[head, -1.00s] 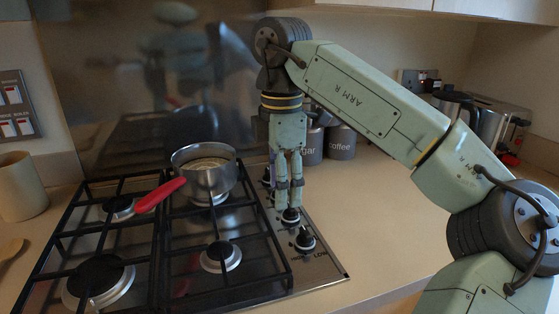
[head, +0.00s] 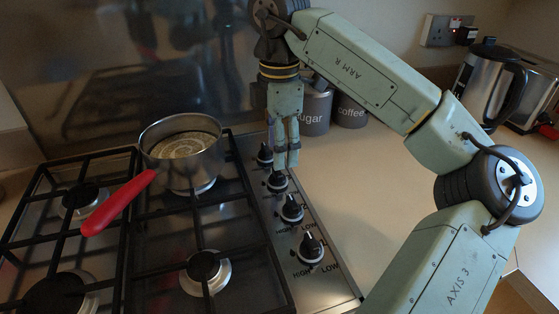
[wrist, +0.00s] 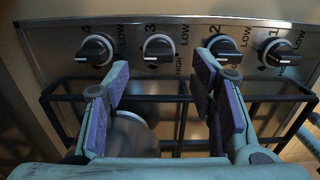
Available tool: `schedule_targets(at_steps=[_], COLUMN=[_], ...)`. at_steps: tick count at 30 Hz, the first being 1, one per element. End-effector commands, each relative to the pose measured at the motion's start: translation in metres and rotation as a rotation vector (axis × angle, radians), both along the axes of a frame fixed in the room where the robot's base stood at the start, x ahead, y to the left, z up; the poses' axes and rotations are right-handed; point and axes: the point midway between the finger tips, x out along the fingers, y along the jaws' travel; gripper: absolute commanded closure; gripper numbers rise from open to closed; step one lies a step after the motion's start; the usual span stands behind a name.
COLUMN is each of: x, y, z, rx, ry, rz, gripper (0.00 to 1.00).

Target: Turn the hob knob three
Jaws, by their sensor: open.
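Hob knob three (wrist: 158,48) is a black knob with a light rim, marked 3, second from the left in the wrist view. Its grip bar lies roughly sideways there. In the head view it appears to be the second knob from the back (head: 277,181). My gripper (wrist: 162,72) is open and empty; its purple-padded fingers stand either side of knob three in the picture. In the head view my gripper (head: 286,164) points down, its tips just above and beside that knob. Contact cannot be told.
Knobs four (wrist: 97,49), two (wrist: 222,48) and one (wrist: 280,52) share the row. Black pan grates (head: 135,215) lie beside the knobs. A steel saucepan (head: 183,178) with a red handle stands on the back burner. The counter (head: 365,190) right of the hob is clear nearby.

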Motion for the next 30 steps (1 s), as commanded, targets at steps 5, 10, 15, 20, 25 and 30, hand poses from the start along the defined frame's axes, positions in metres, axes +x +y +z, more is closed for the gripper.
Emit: schedule_targets(at_steps=[5,10,15,20,25,30], x=[0.0,0.0,0.0,0.0,0.0,0.0], y=[0.0,0.0,0.0,0.0,0.0,0.0], z=[-0.03,-0.047,-0.052,-0.052,-0.052,-0.052], rx=[0.002,0.0,0.0,-0.001,-0.001,-0.001], ry=[0.002,0.001,0.0,-0.001,-0.001,-0.001], rz=[0.0,0.0,-0.001,-0.001,-0.001,-0.001], gripper=[0.49,0.49,0.49,0.49,0.59,0.71])
